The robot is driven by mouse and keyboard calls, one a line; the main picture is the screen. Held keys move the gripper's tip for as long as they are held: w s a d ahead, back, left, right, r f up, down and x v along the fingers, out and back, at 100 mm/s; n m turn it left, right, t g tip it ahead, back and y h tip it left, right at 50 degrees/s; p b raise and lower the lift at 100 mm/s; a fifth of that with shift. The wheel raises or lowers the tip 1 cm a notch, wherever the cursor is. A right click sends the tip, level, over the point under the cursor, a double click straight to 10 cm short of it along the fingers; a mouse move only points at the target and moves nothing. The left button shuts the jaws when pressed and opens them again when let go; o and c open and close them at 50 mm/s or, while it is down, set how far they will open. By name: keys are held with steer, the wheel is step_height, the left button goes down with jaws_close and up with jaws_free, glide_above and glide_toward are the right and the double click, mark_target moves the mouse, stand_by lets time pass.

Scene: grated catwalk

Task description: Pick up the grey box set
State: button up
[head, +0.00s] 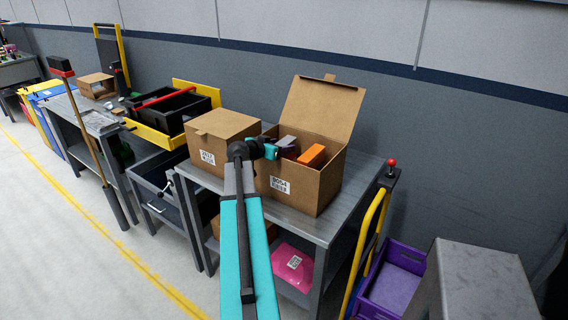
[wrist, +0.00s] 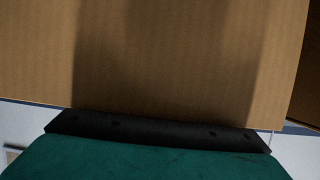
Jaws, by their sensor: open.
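An open cardboard box (head: 292,187) stands on a grey metal table with its flap raised. Inside it show an orange box (head: 312,156) and a greyish-purple item (head: 288,142). I cannot tell whether that item is the grey box set. My gripper (head: 271,151) is open at the left rim of the open box, beside the greyish-purple item; my arm hides part of the box's left side. The wrist view is filled by a plain brown cardboard surface (wrist: 170,60), with a dark-edged teal part of my gripper below. No grey box shows there.
A closed cardboard box (head: 214,138) stands just left on the same table (head: 350,185). A pink package (head: 293,265) lies on the lower shelf. A yellow-handled cart with a purple crate (head: 393,288) is at the right. A yellow-and-black tray (head: 168,122) stands further left.

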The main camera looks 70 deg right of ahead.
jaws_close()
steer(key=shift+r, duration=0.15)
stand_by(0.4)
steer(key=shift+r+b, duration=1.45)
steer(key=shift+r, duration=3.45)
